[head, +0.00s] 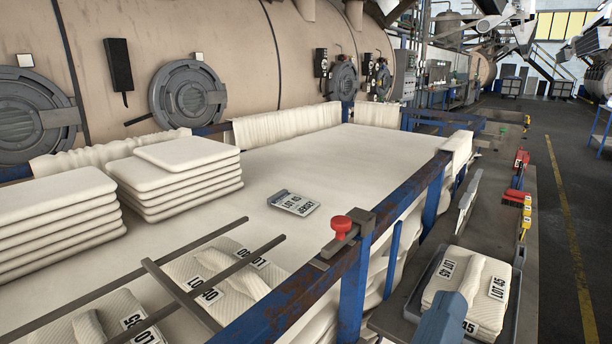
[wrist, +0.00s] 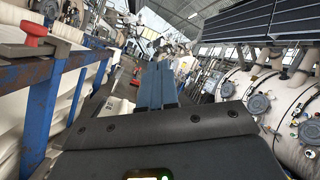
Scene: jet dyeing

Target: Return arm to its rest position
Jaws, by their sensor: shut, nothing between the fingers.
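My gripper (wrist: 159,68) shows in the wrist view as two blue-grey fingers side by side, shut and empty. Its dark body fills the lower part of that view. In the head view a blue-grey piece that looks like my gripper (head: 441,318) enters at the bottom edge, in front of a tray (head: 413,300) holding a folded white bundle labelled LOT 45 (head: 470,285). It overlaps the bundle in the picture; I cannot tell whether they touch. Most of my arm is out of view.
A blue rail (head: 300,300) with a red knob (head: 341,225) edges the cloth-covered table (head: 330,165). Folded white stacks (head: 180,175) and a JERSEY tag (head: 293,203) lie there. Red and yellow items (head: 518,195) line the right bench. The right aisle (head: 560,200) looks clear.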

